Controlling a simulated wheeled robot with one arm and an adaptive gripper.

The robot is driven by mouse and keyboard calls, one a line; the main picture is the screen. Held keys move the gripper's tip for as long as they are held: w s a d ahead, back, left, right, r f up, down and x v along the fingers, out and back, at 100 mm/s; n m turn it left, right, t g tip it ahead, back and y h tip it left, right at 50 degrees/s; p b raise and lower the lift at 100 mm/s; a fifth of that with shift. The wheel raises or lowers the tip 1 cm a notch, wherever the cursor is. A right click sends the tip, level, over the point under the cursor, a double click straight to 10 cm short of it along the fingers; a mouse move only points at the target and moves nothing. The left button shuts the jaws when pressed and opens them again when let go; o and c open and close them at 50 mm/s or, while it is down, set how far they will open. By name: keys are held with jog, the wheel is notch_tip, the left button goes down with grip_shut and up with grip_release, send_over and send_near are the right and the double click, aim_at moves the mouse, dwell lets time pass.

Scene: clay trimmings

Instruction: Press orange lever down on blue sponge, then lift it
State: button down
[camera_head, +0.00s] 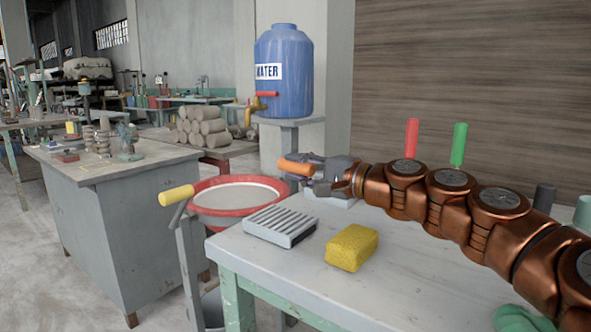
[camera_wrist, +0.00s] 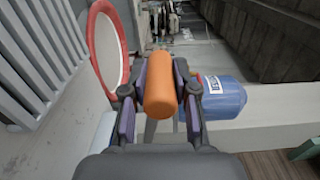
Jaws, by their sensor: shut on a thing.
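My gripper (camera_head: 312,172) is at the far side of the white table, shut on an orange cylinder (camera_head: 296,168), which looks like the lever's handle. In the wrist view the orange cylinder (camera_wrist: 160,85) sits between the two fingers (camera_wrist: 160,95). Its far end and anything it joins are mostly hidden. A pale bluish block (camera_head: 330,199) lies on the table under the gripper; a pale blue patch (camera_wrist: 101,132) shows left of the fingers in the wrist view. I cannot tell whether it is the blue sponge or whether the cylinder touches it. The only clear sponge-like block (camera_head: 352,248) is yellow.
A grey slatted block (camera_head: 281,226) lies on the white table (camera_head: 275,268) near the yellow block. Left of it stand a red-rimmed basin (camera_head: 238,210) and a yellow-handled lever (camera_head: 176,195). A blue water tank (camera_head: 284,75) stands behind. The table's front middle is clear.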

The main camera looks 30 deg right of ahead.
dwell(0.3)
jog(key=c, duration=0.9)
grip_release()
jog(key=shift+r, duration=0.1)
notch_tip(320, 180, up, 10)
jog(key=shift+f, duration=0.1)
jog(key=shift+b+v, duration=0.55)
jog(key=shift+v, duration=3.95)
